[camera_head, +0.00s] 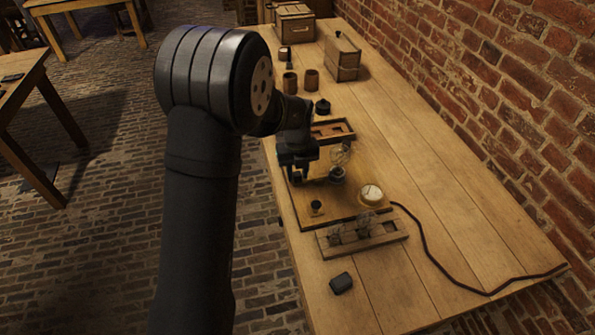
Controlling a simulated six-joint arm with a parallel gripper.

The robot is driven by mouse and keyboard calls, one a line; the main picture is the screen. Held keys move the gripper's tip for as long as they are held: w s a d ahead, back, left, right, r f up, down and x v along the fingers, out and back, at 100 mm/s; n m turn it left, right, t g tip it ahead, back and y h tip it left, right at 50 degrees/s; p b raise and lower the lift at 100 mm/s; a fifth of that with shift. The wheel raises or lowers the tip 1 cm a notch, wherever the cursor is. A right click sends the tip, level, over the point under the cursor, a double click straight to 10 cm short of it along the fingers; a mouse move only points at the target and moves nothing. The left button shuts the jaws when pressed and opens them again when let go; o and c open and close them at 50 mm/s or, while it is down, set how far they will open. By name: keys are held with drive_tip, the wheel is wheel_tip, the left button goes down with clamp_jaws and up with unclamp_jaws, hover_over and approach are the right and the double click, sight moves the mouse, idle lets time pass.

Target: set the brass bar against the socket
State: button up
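My gripper (299,174) hangs over the left part of a dark wooden board (345,208) on the bench. Its fingers are small and dark here, and I cannot tell whether they are open or shut or hold anything. Just right of it, a clear glass bulb (341,154) stands upright in a small dark socket (337,174) on the board. I cannot make out the brass bar; it may be hidden by my gripper or too small to see. A round pale dial (371,194) and a small dark cup-like piece (316,208) are also on the board.
A shallow wooden tray (347,137) lies behind the bulb. A wooden rack (391,234) with glass jars and a black block (341,283) are at the front. A dark cable (440,268) runs right. Brown pots (312,79) stand farther back. The bench's right side is mostly clear.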

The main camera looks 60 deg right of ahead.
clamp_jaws()
drive_tip(key=shift+s+d, duration=0.95)
drive_tip(key=shift+d, duration=0.05)
drive_tip(key=shift+o, duration=1.9)
unclamp_jaws()
drive_tip(key=shift+s, duration=0.1)
drive_tip(key=shift+r, duration=0.2)
wheel_tip(320, 180, up, 17)
